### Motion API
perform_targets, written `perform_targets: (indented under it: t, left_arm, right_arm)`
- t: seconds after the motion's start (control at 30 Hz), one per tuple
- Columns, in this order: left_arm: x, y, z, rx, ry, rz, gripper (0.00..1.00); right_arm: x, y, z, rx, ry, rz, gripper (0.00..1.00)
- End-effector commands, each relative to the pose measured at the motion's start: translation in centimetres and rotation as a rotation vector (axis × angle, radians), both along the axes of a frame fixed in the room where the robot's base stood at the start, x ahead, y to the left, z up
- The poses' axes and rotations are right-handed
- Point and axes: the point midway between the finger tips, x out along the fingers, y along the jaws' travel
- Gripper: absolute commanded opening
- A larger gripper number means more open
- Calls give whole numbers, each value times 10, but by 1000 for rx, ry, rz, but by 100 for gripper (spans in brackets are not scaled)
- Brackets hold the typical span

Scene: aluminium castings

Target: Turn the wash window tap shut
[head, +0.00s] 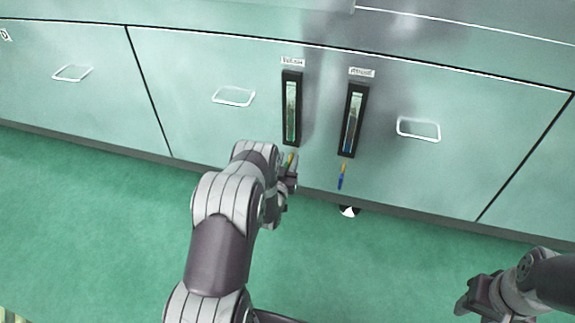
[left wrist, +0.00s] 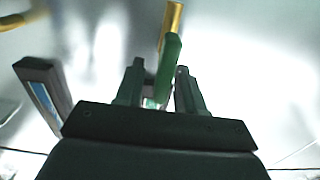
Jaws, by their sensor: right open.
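Two dark-framed sight windows are set in the cabinet front in the head view: a left one with green in it (head: 292,108) and a right one with blue (head: 353,120). Their labels are too blurred to read surely. Below the left window is a tap, its brass part (head: 291,159) partly hidden by my left gripper (head: 289,178). In the left wrist view, its green handle (left wrist: 168,65) reaches down from the brass stem (left wrist: 172,22) between the parted fingers of my left gripper (left wrist: 160,85). My right gripper (head: 466,302) is open and empty, low at the right.
A second tap with a blue handle (head: 341,182) hangs below the right window, close to my left gripper. Wire pull handles (head: 233,96) (head: 419,129) stick out from the cabinet front. The green floor (head: 90,220) is clear at the left.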

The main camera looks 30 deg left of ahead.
Motion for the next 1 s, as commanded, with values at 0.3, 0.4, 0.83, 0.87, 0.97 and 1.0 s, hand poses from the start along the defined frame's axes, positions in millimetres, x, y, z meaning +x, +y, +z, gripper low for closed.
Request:
perform_targets:
  t: [0.3,0.4,0.83,0.87,0.97,1.0]
  left_arm:
    - [1,0,1,0,0,0,16]
    - [1,0,1,0,0,0,0]
    - [1,-2,1,77,21,0,0]
    - [1,-3,1,94,25,-1,0]
    - [2,-4,1,162,41,-1,0]
    - [2,-5,0,193,49,-1,0]
  right_arm:
    - [0,0,0,0,0,0,43]
    - [0,0,0,0,0,0,43]
    - [0,0,2,0,0,0,43]
    - [0,0,2,0,0,0,43]
    - [0,0,4,0,0,0,43]
    - [0,0,4,0,0,0,43]
